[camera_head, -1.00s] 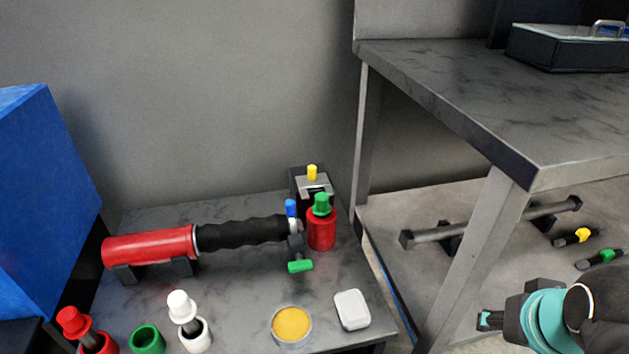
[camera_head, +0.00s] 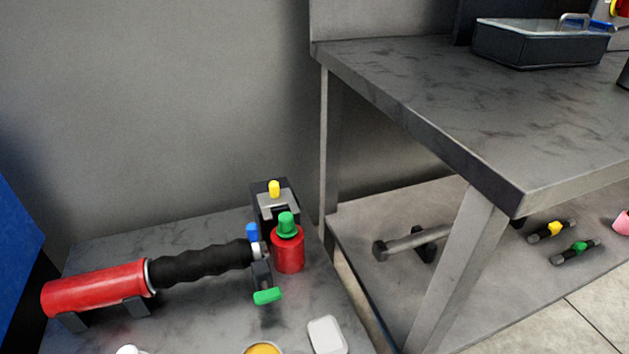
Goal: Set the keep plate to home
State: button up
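I cannot make out for sure which part is the keep plate. A black block with a light grey plate (camera_head: 277,209) and a yellow knob (camera_head: 274,188) on top stands at the back of the low table, near the wall. A red canister with a green cap (camera_head: 287,250) stands in front of it and hides its lower part. My gripper is out of view.
A red and black torch-like tool (camera_head: 150,277) lies on a cradle, with blue and green handles at its right end. A white block (camera_head: 327,336) lies in front. A grey workbench (camera_head: 430,110) with a dark tray (camera_head: 540,45) stands right; its lower shelf holds a grey bar (camera_head: 415,241).

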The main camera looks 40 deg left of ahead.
aim_at(276, 197)
jog(key=k, duration=0.3)
jog(key=u, duration=0.75)
jog(key=i, duration=0.5)
